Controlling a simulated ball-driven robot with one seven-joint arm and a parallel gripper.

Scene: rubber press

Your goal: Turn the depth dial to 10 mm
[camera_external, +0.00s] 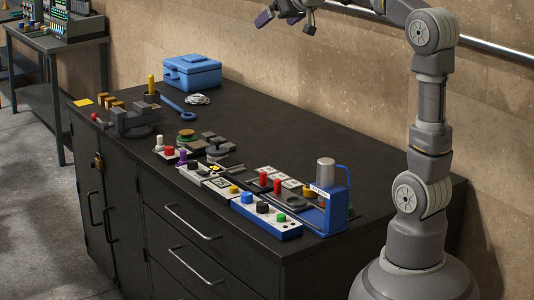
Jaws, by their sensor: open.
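My gripper (287,22) is at the top edge of the picture, high above the back of the bench. Its fingers are apart and nothing shows between them. A blue-and-white control panel (240,209) lies near the bench's front edge, with a blue knob (247,197), a black knob (262,207) and a green one (281,217). I cannot tell which knob is the depth dial, and no scale or mm marking is readable. A blue press (336,211) with a grey cylinder (325,172) on top stands at the panel's right end. My gripper is far from all of these.
More small panels with coloured knobs, including a red one (169,151), run left along the front edge. A grey vise-like block (133,122) and a blue toolbox (192,73) stand farther back. The bench's back right is clear. A rail (480,43) runs along the wall.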

